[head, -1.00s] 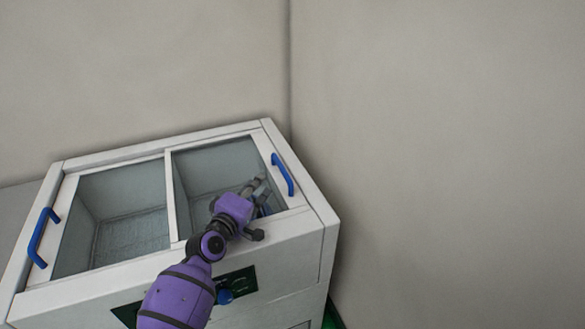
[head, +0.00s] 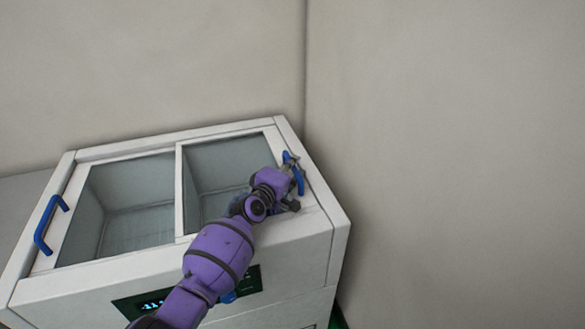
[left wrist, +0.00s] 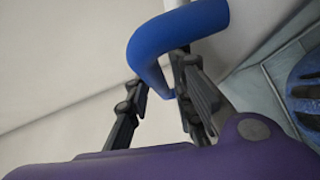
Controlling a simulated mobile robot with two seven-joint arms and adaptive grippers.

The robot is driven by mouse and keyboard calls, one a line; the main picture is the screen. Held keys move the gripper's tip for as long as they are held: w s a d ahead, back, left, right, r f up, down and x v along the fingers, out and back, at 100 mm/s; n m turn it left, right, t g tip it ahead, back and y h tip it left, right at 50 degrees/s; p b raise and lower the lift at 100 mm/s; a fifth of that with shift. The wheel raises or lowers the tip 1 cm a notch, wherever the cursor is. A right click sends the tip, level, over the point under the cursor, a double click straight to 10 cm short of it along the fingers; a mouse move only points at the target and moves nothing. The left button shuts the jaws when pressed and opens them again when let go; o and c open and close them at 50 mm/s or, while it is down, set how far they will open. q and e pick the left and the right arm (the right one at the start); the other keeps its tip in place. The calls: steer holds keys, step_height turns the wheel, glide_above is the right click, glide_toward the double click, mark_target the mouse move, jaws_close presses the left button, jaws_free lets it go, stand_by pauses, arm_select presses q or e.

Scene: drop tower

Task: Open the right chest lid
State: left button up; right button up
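The white chest (head: 105,280) has two glass-topped lids, both down. The right lid (head: 215,165) has a blue bar handle (head: 298,175) near its right edge. My left gripper (head: 289,165) is at this handle, with its arm reaching across the right lid. In the left wrist view, the handle (left wrist: 180,40) is close, and its near end lies between the two dark, spread fingers (left wrist: 163,85). The fingers look open around it; I cannot tell whether they touch it. My right gripper is not in view.
The left lid has its own blue handle (head: 47,224). A dark panel with a lit display (head: 150,303) is on the chest's front. Walls stand behind and to the right. A blue ribbed object (left wrist: 307,85) shows at the wrist view's right edge.

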arm_select(q)
jaws_close()
stand_by(0.4)
